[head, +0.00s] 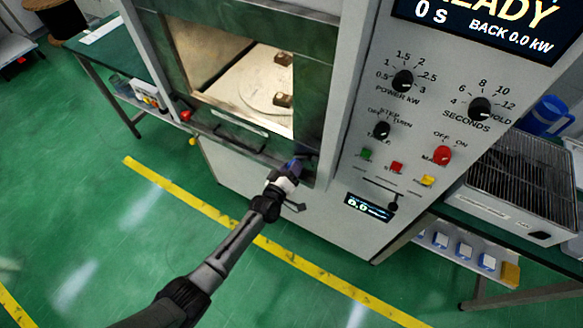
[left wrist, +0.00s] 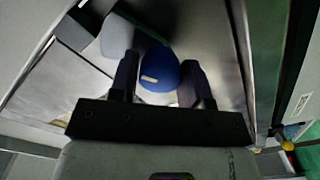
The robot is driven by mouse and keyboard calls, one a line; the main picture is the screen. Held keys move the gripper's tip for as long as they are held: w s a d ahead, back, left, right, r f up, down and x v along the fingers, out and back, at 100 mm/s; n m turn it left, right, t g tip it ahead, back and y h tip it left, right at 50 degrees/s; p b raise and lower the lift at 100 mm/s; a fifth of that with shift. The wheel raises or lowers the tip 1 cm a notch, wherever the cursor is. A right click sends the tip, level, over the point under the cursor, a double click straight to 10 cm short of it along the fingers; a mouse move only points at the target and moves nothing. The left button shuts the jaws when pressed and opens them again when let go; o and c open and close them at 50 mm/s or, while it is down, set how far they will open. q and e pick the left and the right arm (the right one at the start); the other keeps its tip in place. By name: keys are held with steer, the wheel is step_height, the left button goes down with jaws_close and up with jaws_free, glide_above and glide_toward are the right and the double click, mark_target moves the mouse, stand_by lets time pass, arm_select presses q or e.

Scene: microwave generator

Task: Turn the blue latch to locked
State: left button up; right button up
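The blue latch (head: 293,166) is at the lower right corner of the microwave's chamber front, small and partly covered by my gripper in the head view. In the left wrist view the blue latch (left wrist: 160,72) shows as a rounded blue knob with a small pale mark. My left gripper (head: 287,175) reaches it from the front and below. My right gripper is in neither view.
The control panel (head: 402,140) with dials and coloured buttons is right of the latch. Inside the lit chamber, brown blocks (head: 283,100) sit on a round plate (head: 262,88). A wire-topped box (head: 515,200) stands at right. Green floor (head: 90,220) in front is clear.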

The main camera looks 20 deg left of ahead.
arm_select(q)
steer(key=o, duration=0.4)
steer(key=shift+s, duration=0.15)
steer(key=s, duration=0.4)
steer(key=s+a+p, duration=0.1)
steer(key=s, duration=0.4)
steer(key=s+a+p, duration=0.1)
steer(key=s, duration=0.3)
steer(key=shift+s, duration=0.25)
